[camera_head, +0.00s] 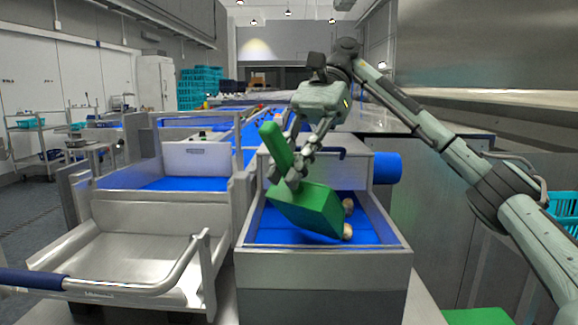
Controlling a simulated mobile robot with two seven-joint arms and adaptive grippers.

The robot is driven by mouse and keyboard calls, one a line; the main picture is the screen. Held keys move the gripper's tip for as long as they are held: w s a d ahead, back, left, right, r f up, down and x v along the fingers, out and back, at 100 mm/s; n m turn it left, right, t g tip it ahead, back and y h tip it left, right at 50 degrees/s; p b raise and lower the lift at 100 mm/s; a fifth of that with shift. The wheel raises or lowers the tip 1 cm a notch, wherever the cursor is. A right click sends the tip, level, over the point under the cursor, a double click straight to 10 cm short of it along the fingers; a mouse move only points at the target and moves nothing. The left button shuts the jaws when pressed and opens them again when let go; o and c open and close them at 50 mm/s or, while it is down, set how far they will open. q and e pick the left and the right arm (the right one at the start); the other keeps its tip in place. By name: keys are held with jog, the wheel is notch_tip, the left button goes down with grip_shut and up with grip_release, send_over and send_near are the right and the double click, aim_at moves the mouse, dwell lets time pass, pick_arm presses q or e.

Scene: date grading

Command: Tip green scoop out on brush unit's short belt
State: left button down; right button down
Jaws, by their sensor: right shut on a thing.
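The green scoop (310,208) is tilted over the short blue belt (272,228) inside the steel brush unit (323,262). Its handle (275,145) points up and to the left. My right gripper (293,177) is shut on the scoop where the handle meets the pan. Two brownish dates (347,231) show at the scoop's right edge, low over the belt; I cannot tell whether they touch it. The inside of the scoop is turned away from view. My left gripper is not in view.
A steel cart-like tray (130,255) with a blue-gripped rail stands at the left. A blue roller (387,167) sticks out at the brush unit's right. Steel walls rim the short belt. A green surface (478,316) shows at bottom right.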

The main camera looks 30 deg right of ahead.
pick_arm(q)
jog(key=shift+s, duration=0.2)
pick_arm(e)
notch_tip(320, 180, up, 2)
jog(key=shift+r, duration=0.1)
notch_tip(320, 180, up, 4)
jog(key=shift+r, duration=0.1)
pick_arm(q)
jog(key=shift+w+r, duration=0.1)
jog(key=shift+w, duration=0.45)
pick_arm(e)
jog(key=shift+r, duration=0.35)
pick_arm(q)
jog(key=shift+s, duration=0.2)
